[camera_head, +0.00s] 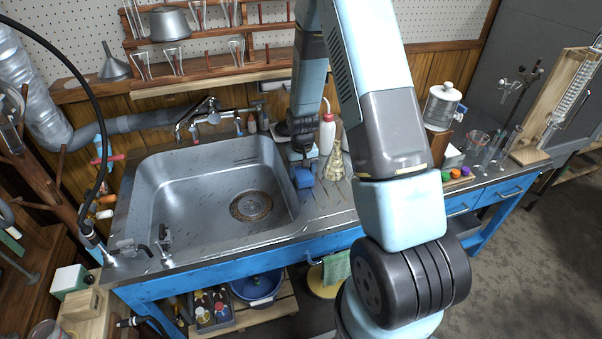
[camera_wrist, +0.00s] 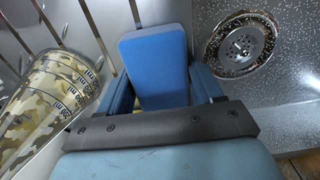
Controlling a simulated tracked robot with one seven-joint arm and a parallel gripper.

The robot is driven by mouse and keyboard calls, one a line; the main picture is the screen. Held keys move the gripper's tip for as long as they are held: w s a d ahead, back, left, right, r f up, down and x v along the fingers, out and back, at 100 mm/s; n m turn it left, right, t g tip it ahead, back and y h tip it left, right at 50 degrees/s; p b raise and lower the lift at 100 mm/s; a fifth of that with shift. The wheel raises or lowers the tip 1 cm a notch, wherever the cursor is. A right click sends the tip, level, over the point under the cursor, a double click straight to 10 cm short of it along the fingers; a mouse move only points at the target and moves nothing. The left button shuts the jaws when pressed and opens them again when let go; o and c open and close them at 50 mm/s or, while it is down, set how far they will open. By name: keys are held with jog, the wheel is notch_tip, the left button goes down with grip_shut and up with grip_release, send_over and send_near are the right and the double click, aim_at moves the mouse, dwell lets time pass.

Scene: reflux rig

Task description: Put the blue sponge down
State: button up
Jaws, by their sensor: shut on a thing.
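The blue sponge (camera_wrist: 154,62) is held between the fingers of my gripper (camera_wrist: 165,90) in the wrist view. In the head view the sponge (camera_head: 304,178) shows as a small blue block at the right rim of the sink, below my gripper (camera_head: 303,160). The gripper is shut on it. The ribbed drainboard (camera_head: 326,203) lies under and to the right of the sponge. I cannot tell whether the sponge touches the surface.
The steel sink (camera_head: 190,190) with its round drain (camera_head: 251,205) lies left of the gripper. A patterned conical flask (camera_head: 337,160) stands close on the right, also large in the wrist view (camera_wrist: 48,95). A red-capped wash bottle (camera_head: 327,133) stands behind.

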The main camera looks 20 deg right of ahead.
jog(key=o, duration=1)
notch_tip(320, 180, up, 13)
notch_tip(320, 180, up, 11)
jog(key=t, duration=0.1)
send_over(302, 172)
jog(key=s, duration=0.4)
jog(key=s+r+t, duration=0.1)
jog(key=s+r, duration=0.5)
jog(key=s, duration=0.2)
jog(key=s+r+t, duration=0.2)
jog(key=s+r, duration=0.4)
jog(key=s, duration=0.2)
jog(key=s+r+t, duration=0.1)
jog(key=s+r, duration=0.5)
jog(key=s, duration=0.2)
jog(key=shift+a+r+t, duration=0.15)
jog(key=shift+t, duration=0.15)
